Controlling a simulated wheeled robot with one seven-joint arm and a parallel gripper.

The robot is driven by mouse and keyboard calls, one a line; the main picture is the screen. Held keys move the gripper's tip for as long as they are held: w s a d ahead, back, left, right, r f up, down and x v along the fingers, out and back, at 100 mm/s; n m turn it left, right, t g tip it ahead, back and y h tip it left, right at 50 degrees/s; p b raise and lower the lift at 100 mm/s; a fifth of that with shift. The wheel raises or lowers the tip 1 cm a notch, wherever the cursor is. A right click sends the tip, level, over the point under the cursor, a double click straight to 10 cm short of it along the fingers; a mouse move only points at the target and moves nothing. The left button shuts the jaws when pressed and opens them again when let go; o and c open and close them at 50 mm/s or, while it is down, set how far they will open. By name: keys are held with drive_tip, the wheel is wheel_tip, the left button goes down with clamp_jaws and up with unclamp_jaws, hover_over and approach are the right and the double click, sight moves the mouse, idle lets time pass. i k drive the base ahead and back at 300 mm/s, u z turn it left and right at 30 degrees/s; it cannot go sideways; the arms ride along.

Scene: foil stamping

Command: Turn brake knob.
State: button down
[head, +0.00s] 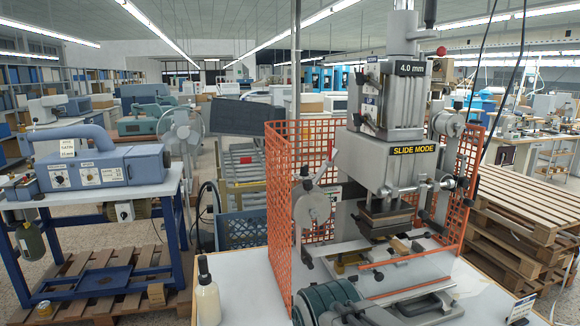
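The grey foil stamping press (385,150) stands on a white-topped table, with labels reading "SLIDE MODE" and "4.0 mm". A round grey disc (312,212) with a small dark knob (307,185) sits on its left side. A round reel-like part (449,124) sits at its upper right, with dark knobs (463,182) below it. No label marks any of these as the brake knob, so I cannot tell which it is. My gripper is not in view.
An orange mesh guard (280,215) flanks the press at left and right. A cream bottle (207,298) and a green motor-like unit (328,301) are at the table's front. A blue machine (100,168) stands left. Wooden pallets (520,205) are stacked right.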

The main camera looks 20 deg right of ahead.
sight(303, 169)
drive_tip(key=k, duration=0.4)
drive_tip(key=u, duration=0.95)
drive_tip(key=k, duration=0.65)
drive_tip(key=z, duration=1.05)
drive_tip(key=i, duration=1)
